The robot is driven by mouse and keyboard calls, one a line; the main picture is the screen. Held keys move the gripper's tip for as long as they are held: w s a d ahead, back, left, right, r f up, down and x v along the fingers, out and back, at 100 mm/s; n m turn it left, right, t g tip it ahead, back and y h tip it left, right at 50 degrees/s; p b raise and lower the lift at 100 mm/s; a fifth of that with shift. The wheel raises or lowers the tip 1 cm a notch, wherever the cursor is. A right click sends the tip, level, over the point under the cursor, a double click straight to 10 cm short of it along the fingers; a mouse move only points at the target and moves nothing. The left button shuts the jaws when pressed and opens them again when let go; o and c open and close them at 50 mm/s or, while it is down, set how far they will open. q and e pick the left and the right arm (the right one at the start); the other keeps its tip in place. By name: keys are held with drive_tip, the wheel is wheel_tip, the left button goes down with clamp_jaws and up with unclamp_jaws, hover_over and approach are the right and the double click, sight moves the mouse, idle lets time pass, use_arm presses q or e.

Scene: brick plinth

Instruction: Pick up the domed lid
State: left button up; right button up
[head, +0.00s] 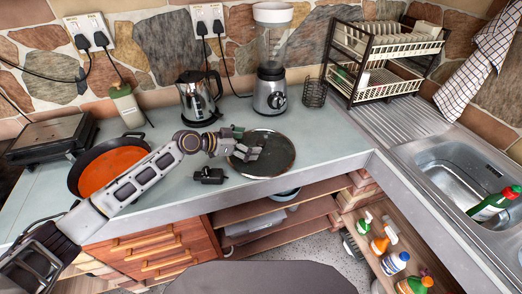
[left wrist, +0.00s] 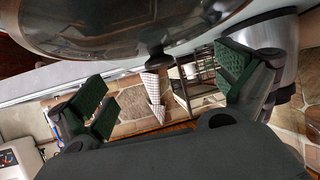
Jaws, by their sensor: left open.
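The domed lid (head: 275,160) is round and glassy with a dark rim. It lies on the counter in the head view, near the front edge. In the left wrist view the lid (left wrist: 110,30) fills the top, and its black knob (left wrist: 155,62) shows between the fingers in the picture. My left gripper (head: 246,143) is over the left part of the lid, its green-padded fingers apart and empty. The wrist view shows the open gripper (left wrist: 166,82) too. I cannot tell how far the fingers are from the knob. My right gripper is in neither view.
An orange-lined pan (head: 105,172) is left of the lid, under my left forearm. A small black object (head: 209,176) lies between them. A kettle (head: 198,98), blender (head: 270,92) and wire cup (head: 314,93) stand behind. A dish rack (head: 385,62) and sink (head: 450,165) are right.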

sight(257, 143)
use_arm(q)
drive_tip(key=shift+x, duration=0.9)
drive_tip(key=shift+w+d+f+p, duration=0.15)
drive_tip(key=shift+d+p, duration=0.15)
drive_tip(key=shift+d, duration=0.05)
drive_tip(key=shift+w+d+f, duration=0.2)
drive_tip(key=shift+d+f, duration=0.05)
drive_tip(key=shift+d, duration=0.05)
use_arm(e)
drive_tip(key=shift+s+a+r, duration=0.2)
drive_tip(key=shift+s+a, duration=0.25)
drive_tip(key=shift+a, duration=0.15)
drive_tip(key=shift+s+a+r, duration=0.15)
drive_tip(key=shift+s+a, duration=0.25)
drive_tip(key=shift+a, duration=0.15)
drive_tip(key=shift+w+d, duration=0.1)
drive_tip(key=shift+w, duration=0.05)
